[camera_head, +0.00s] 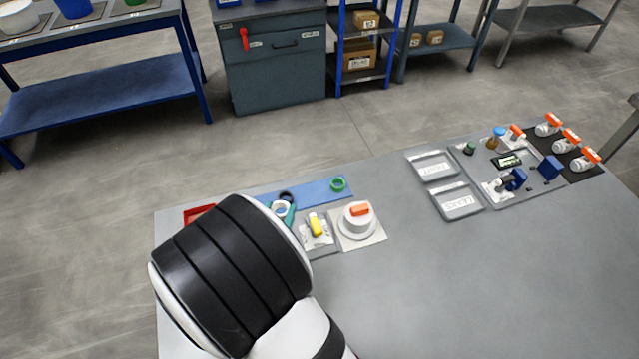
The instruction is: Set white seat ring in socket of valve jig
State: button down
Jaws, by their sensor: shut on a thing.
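My arm covers the front left of the bench, and only a teal part of my gripper (290,215) shows past it. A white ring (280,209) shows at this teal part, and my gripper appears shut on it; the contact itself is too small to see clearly. To the right, a light square plate (374,238) bears a round white body with an orange piece (360,210) on top. Beside it, a grey plate holds a yellow piece (317,225). Which of these is the valve jig, and its socket, I cannot tell.
A blue mat (312,192) behind bears a green ring (338,184) and a dark ring (286,197). A red tray (198,214) is partly hidden by my arm. Two grey trays (457,201) and a fixture board stand at right. The bench middle is clear.

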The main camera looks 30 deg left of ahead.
jog(key=shift+n+y, duration=0.4)
jog(key=shift+y, duration=0.1)
jog(key=shift+s+a+f, duration=0.1)
jog(key=shift+s+f, duration=0.25)
jog(key=shift+f, duration=1.4)
jog(key=shift+s+f, duration=0.3)
jog(key=shift+f, duration=1.5)
jog(key=shift+s+a+f, duration=0.1)
jog(key=shift+s+f, duration=0.25)
jog(key=shift+f, duration=1.4)
jog(key=shift+f, duration=0.25)
jog(key=shift+c, duration=1.6)
grip_release()
jog(key=shift+r, duration=3.7)
jog(key=shift+w+d, duration=0.1)
